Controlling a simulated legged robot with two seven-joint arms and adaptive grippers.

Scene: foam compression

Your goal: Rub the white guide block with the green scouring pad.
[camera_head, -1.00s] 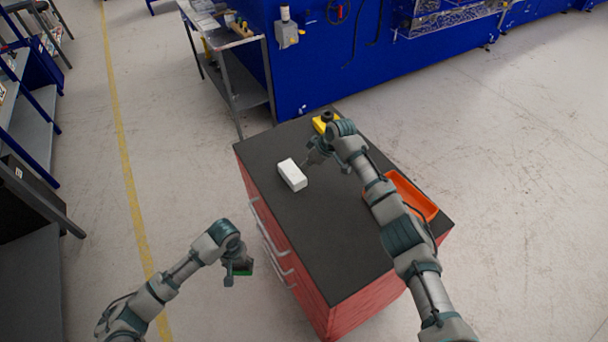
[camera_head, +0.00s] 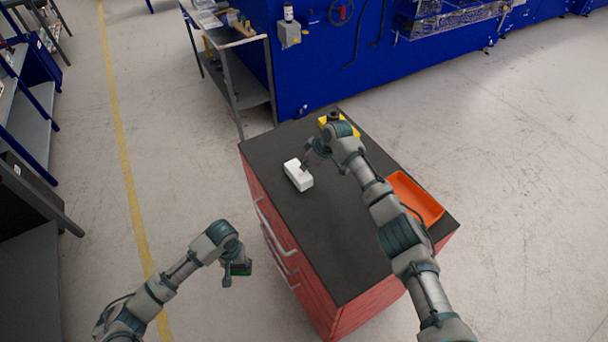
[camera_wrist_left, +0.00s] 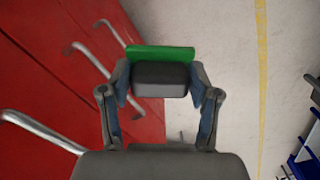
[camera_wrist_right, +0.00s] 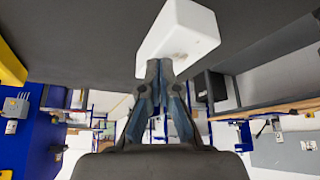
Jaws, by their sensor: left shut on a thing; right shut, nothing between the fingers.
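The white guide block (camera_head: 298,174) lies on the dark top of the red cabinet, near its left edge. It also shows in the right wrist view (camera_wrist_right: 182,38), with a faint brownish mark on its near face. My right gripper (camera_head: 305,166) is shut and empty, its tips at the block; they seem to touch it. The right wrist view shows those closed fingertips (camera_wrist_right: 159,70) against the block's lower edge. My left gripper (camera_wrist_left: 160,80) is shut on the dark grey holder of the green scouring pad (camera_wrist_left: 160,53). It hangs left of the cabinet, off the top.
An orange tray (camera_head: 416,199) sits at the cabinet top's right edge, beside my right arm. A yellow thing (camera_head: 337,126) with a dark knob stands at the far end. The cabinet top's (camera_head: 325,245) near half is bare. Drawer handles (camera_head: 283,262) stick out on the left side.

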